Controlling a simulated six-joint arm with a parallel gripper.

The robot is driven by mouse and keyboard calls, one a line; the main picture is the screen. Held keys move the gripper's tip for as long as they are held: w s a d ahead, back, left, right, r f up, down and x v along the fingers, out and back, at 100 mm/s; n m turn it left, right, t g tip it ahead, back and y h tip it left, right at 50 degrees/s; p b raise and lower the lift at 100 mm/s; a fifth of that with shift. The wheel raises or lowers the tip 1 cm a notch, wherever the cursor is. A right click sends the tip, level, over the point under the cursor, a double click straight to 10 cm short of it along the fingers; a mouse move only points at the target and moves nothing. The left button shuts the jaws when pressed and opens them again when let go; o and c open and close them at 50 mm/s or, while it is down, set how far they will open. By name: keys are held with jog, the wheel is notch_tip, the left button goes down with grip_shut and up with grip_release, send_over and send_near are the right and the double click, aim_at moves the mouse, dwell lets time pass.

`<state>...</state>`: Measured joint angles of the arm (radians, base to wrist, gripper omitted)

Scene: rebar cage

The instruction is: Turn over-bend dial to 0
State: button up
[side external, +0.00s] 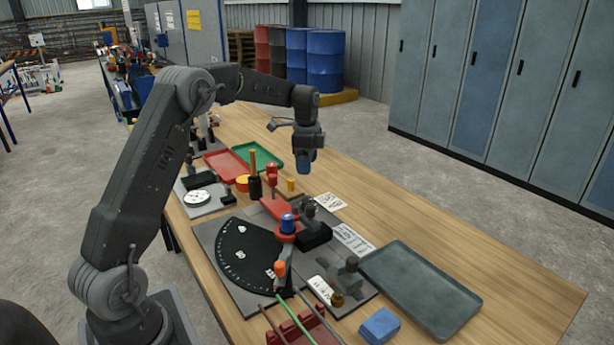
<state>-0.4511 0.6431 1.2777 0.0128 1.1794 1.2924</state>
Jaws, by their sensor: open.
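A white round dial (198,197) lies on a grey plate at the left of the bench; its marks are too small to read. A small brass knob (337,299) sits beside a white scale plate (322,290) at the front of the bending plate. No readable label shows which one is the over-bend dial. My gripper (304,171) points down above the bench, behind the bending plate, apart from both. It is open, with nothing seen in it; its fingers are small in this view.
A bender with a black angle sector (250,255), a blue-topped post (288,224) and an orange-topped handle (280,270) stands mid-bench. Red (222,165) and green (262,154) trays lie behind. A grey tray (468,300) and blue block (380,326) are at right.

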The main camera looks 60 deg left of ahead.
aim_at(306, 200)
jog(key=shift+r, duration=0.45)
jog(key=f+m, duration=0.3)
jog(key=f, duration=0.1)
jog(key=f+m, duration=0.3)
jog(key=f, duration=0.2)
jog(key=f+m, duration=0.3)
jog(key=f, duration=0.2)
jog(key=shift+w+a+f, duration=0.15)
jog(key=shift+a+f, duration=0.05)
jog(key=shift+a, duration=0.2)
jog(key=shift+c, duration=0.2)
jog(key=c, duration=0.9)
jog(key=shift+o, duration=0.2)
